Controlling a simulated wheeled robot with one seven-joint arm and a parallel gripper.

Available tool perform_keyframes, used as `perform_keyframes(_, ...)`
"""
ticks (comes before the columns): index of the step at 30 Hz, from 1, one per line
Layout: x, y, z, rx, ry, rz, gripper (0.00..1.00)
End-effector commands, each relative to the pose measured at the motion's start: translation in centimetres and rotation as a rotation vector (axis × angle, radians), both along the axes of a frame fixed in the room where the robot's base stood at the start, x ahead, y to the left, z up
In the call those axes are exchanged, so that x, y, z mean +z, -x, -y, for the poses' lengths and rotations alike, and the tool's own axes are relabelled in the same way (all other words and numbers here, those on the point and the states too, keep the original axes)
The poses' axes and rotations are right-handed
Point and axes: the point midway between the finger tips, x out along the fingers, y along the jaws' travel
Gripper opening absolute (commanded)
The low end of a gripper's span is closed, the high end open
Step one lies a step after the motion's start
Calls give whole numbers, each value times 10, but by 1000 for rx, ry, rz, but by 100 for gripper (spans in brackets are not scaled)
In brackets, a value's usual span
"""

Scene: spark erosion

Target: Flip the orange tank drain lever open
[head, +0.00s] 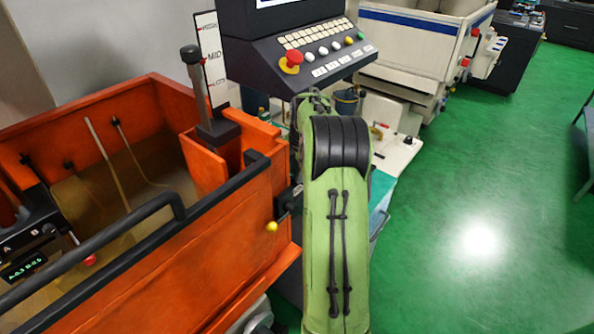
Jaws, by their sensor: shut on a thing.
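The orange tank (185,275) fills the left of the head view, with a black rail along its near wall. A short dark lever with a yellow ball end (271,227) sticks out near the right end of that wall. It slants down and to the left from a dark mount by the tank's corner. My green arm stands just to the right of the lever and reaches forward. My gripper cannot be made out; the arm hides the area beyond it. Whether anything touches the lever cannot be seen.
A control panel (300,58) with a red knob overhangs behind the arm. A level lever with a black knob (190,54) stands beside a marked scale at the tank's back corner. A white machine (405,65) stands behind. Green floor (460,185) is clear on the right.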

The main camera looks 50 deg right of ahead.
Motion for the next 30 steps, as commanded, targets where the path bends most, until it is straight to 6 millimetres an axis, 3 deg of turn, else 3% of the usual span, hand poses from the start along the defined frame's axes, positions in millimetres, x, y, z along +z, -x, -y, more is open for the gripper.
perform_keyframes(15,-1,13,-8,-328,1,0,0)
perform_keyframes(30,0,16,-11,-417,1,0,0)
